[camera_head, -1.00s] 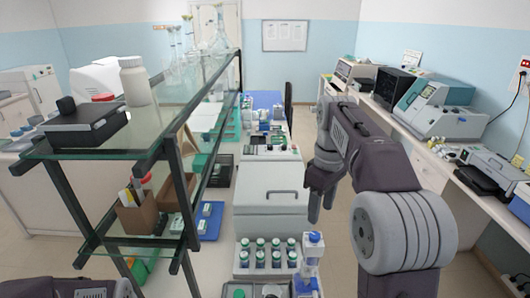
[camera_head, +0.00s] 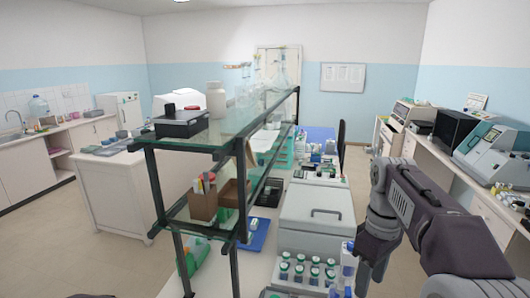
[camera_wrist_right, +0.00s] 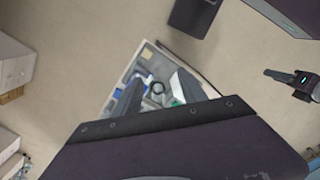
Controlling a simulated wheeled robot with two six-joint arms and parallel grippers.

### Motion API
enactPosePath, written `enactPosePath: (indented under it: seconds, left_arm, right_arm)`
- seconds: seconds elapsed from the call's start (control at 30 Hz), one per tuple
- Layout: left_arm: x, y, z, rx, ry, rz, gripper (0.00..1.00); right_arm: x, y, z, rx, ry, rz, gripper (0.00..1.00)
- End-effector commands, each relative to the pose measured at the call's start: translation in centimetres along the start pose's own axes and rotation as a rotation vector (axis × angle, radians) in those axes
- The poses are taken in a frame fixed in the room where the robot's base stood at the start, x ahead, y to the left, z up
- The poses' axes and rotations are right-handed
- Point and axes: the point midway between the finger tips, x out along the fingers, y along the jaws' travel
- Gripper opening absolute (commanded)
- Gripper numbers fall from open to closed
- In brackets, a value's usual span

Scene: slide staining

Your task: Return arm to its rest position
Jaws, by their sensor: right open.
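My right arm comes in from the right edge in the head view, over the floor beside the bench. Its gripper (camera_head: 367,278) hangs down near the bench's right side and partly leaves the bottom of the picture. In the right wrist view the two dark fingers of the right gripper (camera_wrist_right: 160,95) stand apart with nothing held between them. Below them, farther off, is a pale tray-like surface (camera_wrist_right: 139,56) with small blue, white and green items. My left gripper is not in view; only a dark sliver of my own body shows at the bottom left.
A grey box with a handle (camera_head: 316,218) stands on the bench, with several green-capped bottles (camera_head: 300,270) in front of it. A glass shelf (camera_head: 215,135) rises left of it. Instruments (camera_head: 486,150) line the right counter. Open floor (camera_head: 355,165) lies between bench and counter.

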Motion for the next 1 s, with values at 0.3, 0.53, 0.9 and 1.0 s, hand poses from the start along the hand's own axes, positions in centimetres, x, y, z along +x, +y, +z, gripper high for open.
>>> enactPosePath:
  seconds: [0.3, 0.53, 0.9, 1.0]
  left_arm:
    - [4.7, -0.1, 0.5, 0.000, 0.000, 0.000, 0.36]
    - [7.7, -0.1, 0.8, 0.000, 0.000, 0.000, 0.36]
    - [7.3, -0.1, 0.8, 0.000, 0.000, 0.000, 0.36]
    - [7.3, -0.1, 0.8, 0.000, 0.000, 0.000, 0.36]
  right_arm:
    - [11.8, -4.7, 1.4, 0.017, -0.063, -0.054, 0.49]
    - [24.4, -9.2, 4.6, 0.233, -0.054, -0.040, 0.49]
    - [29.0, -8.9, 4.3, 0.646, 0.152, 0.036, 0.49]
    - [29.0, -8.9, 4.3, 0.647, 0.151, 0.035, 0.49]
